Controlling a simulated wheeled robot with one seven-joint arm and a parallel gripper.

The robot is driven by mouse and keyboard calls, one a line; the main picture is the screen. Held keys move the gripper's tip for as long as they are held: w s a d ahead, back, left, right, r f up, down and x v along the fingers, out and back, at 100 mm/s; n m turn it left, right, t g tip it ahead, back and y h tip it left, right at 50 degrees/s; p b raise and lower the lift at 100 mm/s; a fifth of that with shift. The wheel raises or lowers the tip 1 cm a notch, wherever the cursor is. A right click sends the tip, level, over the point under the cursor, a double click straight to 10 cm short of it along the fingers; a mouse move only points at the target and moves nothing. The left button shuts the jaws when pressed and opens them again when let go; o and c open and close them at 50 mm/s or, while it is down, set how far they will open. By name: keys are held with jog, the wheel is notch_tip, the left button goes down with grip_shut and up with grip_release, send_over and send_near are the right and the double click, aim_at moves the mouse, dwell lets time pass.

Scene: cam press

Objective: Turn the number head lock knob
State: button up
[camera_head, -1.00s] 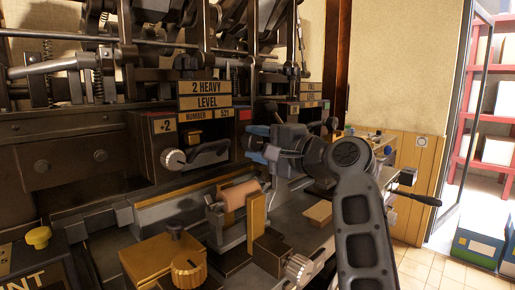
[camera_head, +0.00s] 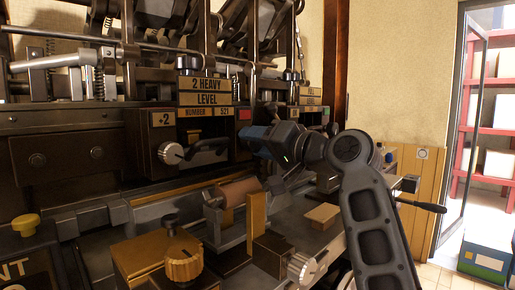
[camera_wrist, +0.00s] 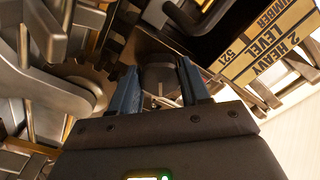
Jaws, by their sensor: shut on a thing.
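My gripper (camera_head: 254,138), with blue fingers, is at the right side of the number head (camera_head: 177,137), below the "2 HEAVY LEVEL" sign. In the wrist view my gripper (camera_wrist: 161,88) has a dark round knob (camera_wrist: 159,74) between its two blue fingers, and it is shut on it. I cannot tell for sure that this is the lock knob. In the head view the fingertips and what they hold are hard to make out against the dark machine. A silver knob (camera_head: 171,153) and a black lever (camera_head: 207,147) are on the front of the number head, left of my gripper.
A pinkish roller (camera_head: 237,191) and a brass plate (camera_head: 257,216) stand below my gripper. A brass knob (camera_head: 183,263) and a silver knob (camera_head: 300,268) are at the front. A toothed wheel (camera_wrist: 82,82) is close on the left in the wrist view.

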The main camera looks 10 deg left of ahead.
jog(key=shift+f+n, duration=0.15)
jog(key=shift+n, duration=0.15)
dwell(0.4)
jog(key=o, duration=1.1)
jog(key=shift+c, duration=0.2)
jog(key=v, duration=0.7)
jog(key=shift+s+d+b, duration=0.25)
jog(key=shift+d+b, duration=0.05)
jog(key=shift+d, duration=0.1)
